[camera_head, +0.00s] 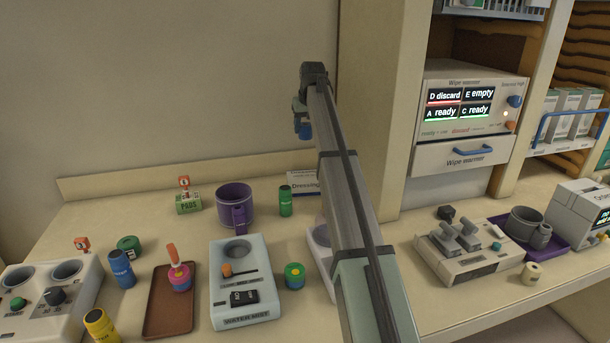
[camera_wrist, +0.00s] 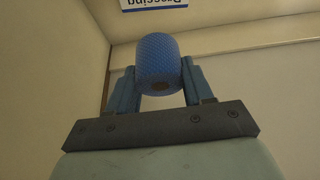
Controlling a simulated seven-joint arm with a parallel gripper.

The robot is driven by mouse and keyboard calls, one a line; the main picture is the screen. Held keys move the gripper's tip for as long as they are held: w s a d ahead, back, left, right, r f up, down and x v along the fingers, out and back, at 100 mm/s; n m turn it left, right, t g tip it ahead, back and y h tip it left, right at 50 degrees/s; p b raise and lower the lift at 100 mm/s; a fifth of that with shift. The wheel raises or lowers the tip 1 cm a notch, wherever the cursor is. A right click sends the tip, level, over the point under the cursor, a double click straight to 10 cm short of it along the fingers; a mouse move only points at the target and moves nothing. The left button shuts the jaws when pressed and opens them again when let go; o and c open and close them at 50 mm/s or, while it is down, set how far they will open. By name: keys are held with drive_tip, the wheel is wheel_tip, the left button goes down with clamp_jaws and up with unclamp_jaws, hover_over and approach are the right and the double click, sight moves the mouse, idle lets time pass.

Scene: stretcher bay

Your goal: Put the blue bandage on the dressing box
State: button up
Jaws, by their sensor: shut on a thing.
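The blue bandage (camera_wrist: 157,58) is a textured roll held between the two fingers of my gripper (camera_wrist: 160,80) in the wrist view. In the head view, my gripper (camera_head: 300,115) is up in the air in front of the wall, with the blue bandage (camera_head: 304,131) showing small at its lower end. The dressing box (camera_head: 303,184) is a white box with a "Dressing" label at the back of the counter, below my gripper and partly hidden by my arm. Part of its label (camera_wrist: 155,4) shows at the top of the wrist view, apart from the bandage.
A green bottle (camera_head: 285,201) and a purple mug (camera_head: 234,205) stand left of the box. A pale device (camera_head: 240,298) and a brown tray (camera_head: 168,312) lie nearer the front. A cabinet post (camera_head: 385,100) rises right of my arm.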

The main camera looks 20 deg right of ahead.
hover_over(304, 171)
drive_tip(key=s, duration=0.2)
wheel_tip(304, 171, down, 14)
drive_tip(key=shift+a+r, duration=0.1)
drive_tip(key=shift+r, duration=0.05)
idle(0.3)
drive_tip(key=o, duration=1)
drive_tip(key=shift+o, duration=0.2)
drive_tip(key=v, duration=1.2)
